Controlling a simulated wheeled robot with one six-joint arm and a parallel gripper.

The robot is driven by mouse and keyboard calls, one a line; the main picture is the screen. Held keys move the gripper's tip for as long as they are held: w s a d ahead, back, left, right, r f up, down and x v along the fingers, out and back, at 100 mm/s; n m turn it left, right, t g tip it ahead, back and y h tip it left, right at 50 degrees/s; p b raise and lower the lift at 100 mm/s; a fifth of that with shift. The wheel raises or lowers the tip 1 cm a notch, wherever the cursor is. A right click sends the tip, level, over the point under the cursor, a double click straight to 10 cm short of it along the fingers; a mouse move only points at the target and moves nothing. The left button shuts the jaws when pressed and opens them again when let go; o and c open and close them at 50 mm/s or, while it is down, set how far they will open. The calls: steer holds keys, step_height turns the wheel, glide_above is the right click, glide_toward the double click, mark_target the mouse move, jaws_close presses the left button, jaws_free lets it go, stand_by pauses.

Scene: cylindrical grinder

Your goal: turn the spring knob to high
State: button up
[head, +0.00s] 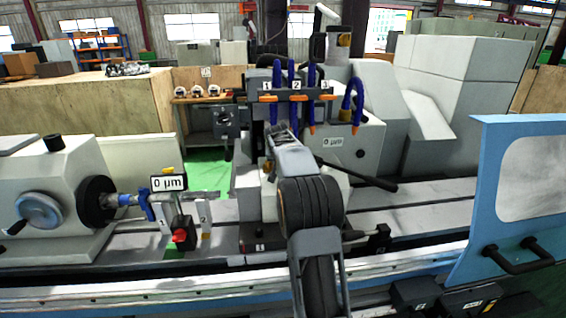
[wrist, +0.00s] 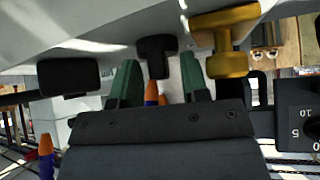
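In the wrist view, my gripper (wrist: 157,76) has its two green fingers apart, with a gap between them. A small black T-shaped knob (wrist: 156,50) is ahead of the gap, close to the fingertips. I cannot tell whether they touch it. A gold T-shaped knob (wrist: 224,38) is just right of the right finger, and a wider black knob or handle (wrist: 68,76) is left of the left finger. No label shows which is the spring knob. In the head view, my gripper (head: 279,132) is in front of the grinder's middle unit, and my arm hides the knobs.
A black dial (wrist: 302,115) with numbers sits at the wrist view's right edge. In the head view, blue coolant hoses (head: 311,90) hang above my wrist, a black lever (head: 360,176) sticks out right, and a blue guard door (head: 517,195) stands at the right.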

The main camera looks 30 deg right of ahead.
steer(key=shift+v, duration=3.5)
